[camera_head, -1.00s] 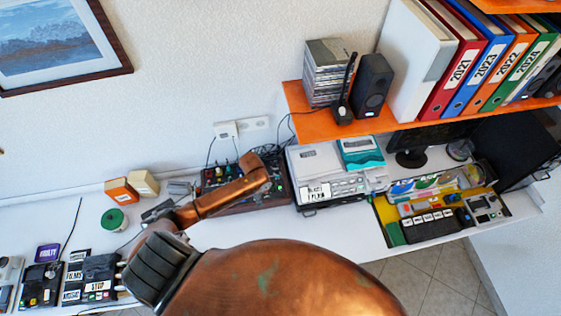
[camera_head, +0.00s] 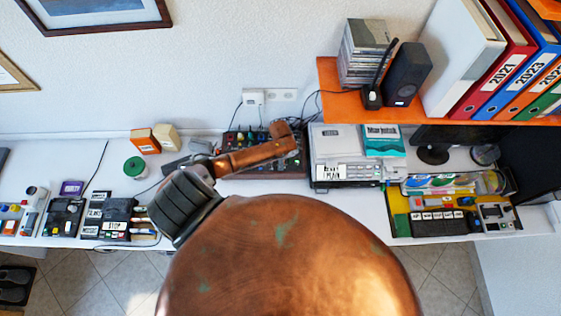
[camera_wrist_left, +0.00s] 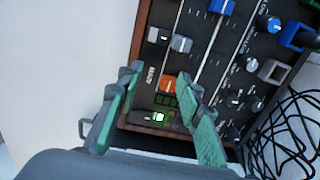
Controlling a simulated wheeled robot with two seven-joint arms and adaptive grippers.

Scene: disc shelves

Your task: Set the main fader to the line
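The mixer (camera_wrist_left: 195,75) fills the middle of the left wrist view, tilted, with fader slots and coloured caps. A sideways label that seems to read MAIN (camera_wrist_left: 152,75) is beside an orange cap (camera_wrist_left: 168,85); I cannot tell for sure that this is the main fader's cap. Grey caps (camera_wrist_left: 181,43) and a blue cap (camera_wrist_left: 222,7) sit farther up. I cannot make out the target line. My left gripper (camera_wrist_left: 157,77) is open, its green fingers apart on either side of the orange cap in the picture; contact is unclear. In the head view my copper arm partly covers the mixer (camera_head: 235,138).
Loose black cables (camera_wrist_left: 285,135) lie beside the mixer. In the head view, a grey device (camera_head: 338,143) stands right of the mixer, under the orange shelf (camera_head: 345,105). An orange box (camera_head: 143,141) and a green roll (camera_head: 134,167) are on the left.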

